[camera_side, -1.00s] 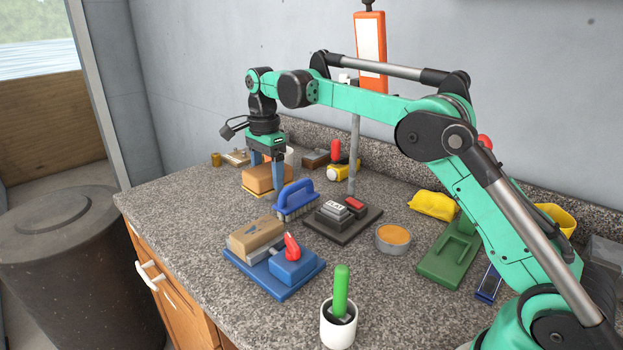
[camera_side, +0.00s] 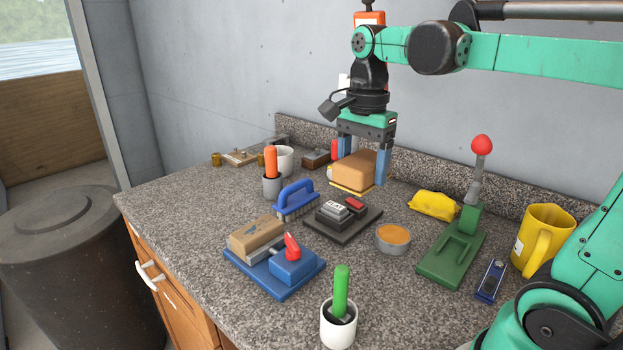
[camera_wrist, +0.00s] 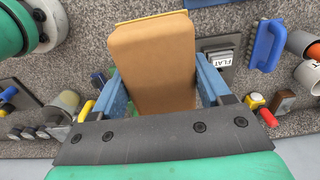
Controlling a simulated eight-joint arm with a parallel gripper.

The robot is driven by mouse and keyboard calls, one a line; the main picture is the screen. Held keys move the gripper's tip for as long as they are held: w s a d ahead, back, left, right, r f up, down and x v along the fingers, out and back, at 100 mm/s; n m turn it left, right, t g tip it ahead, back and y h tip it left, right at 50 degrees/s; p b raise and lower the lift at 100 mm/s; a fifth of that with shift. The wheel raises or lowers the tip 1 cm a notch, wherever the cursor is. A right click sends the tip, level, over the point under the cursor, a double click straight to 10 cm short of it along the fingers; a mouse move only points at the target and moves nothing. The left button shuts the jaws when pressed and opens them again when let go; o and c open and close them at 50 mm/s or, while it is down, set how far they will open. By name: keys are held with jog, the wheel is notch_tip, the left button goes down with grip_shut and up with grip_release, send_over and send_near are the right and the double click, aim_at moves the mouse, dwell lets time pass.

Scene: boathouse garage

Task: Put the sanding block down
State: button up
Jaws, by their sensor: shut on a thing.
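The sanding block (camera_side: 354,170) is a tan-brown block with a thin yellow layer underneath. My gripper (camera_side: 363,168) points down with its two blue fingers on either side of the block, shut on it. In the side view the block appears held above the counter, behind the black pad; the exact gap below it is hard to tell. In the wrist view the block (camera_wrist: 155,62) fills the space between my gripper's fingers (camera_wrist: 160,88), its yellow edge at the far end.
The black pad (camera_side: 325,232) carries blocks, one marked FLAT. A blue brush (camera_side: 296,201), a tin (camera_side: 392,239), a yellow cloth (camera_side: 434,205) and a green tool with a red knob (camera_side: 450,255) stand around. Bare counter (camera_side: 225,195) shows at the left.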

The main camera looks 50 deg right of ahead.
aim_at(357, 281)
jog(key=shift+s+f, duration=0.1)
jog(key=shift+s, duration=0.3)
jog(key=shift+s+f, duration=0.1)
jog(key=shift+f, duration=0.2)
notch_tip(357, 281, down, 19)
jog(key=shift+f, duration=0.2)
jog(key=o, duration=1.3)
jog(key=shift+f, duration=0.15)
notch_tip(357, 281, up, 12)
jog(key=a+n+t, duration=0.2)
jog(key=n, duration=0.4)
jog(key=a+r+n+t, duration=0.1)
jog(key=a+n+t, duration=0.1)
jog(key=n, duration=0.4)
jog(key=a+n+t, duration=0.3)
jog(key=n, duration=0.3)
jog(key=shift+s+r, duration=0.25)
